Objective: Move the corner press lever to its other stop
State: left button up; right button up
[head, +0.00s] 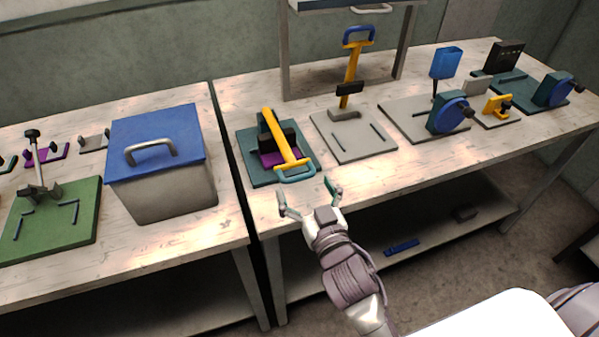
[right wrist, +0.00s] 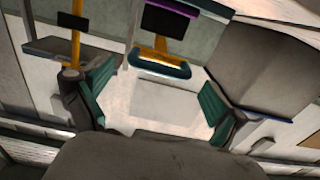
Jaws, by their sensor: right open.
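A press with a teal base (head: 251,170) stands at the left end of the right bench. A purple piece (head: 268,159) shows under the lever. My right gripper (head: 309,199) is open and empty in front of the handle, apart from it. In the right wrist view, the handle (right wrist: 160,69) lies beyond and between the open fingers (right wrist: 157,104). My left gripper is not in view.
A second press on a grey base (head: 354,149) has its yellow lever (head: 353,66) upright. A blue-lidded bin (head: 158,143) and a green-based press (head: 65,236) stand on the left bench. Blue-wheeled devices (head: 447,114) stand further right. The bench's front strip is clear.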

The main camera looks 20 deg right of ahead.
aim_at(300, 176)
jog(key=shift+w, duration=1.65)
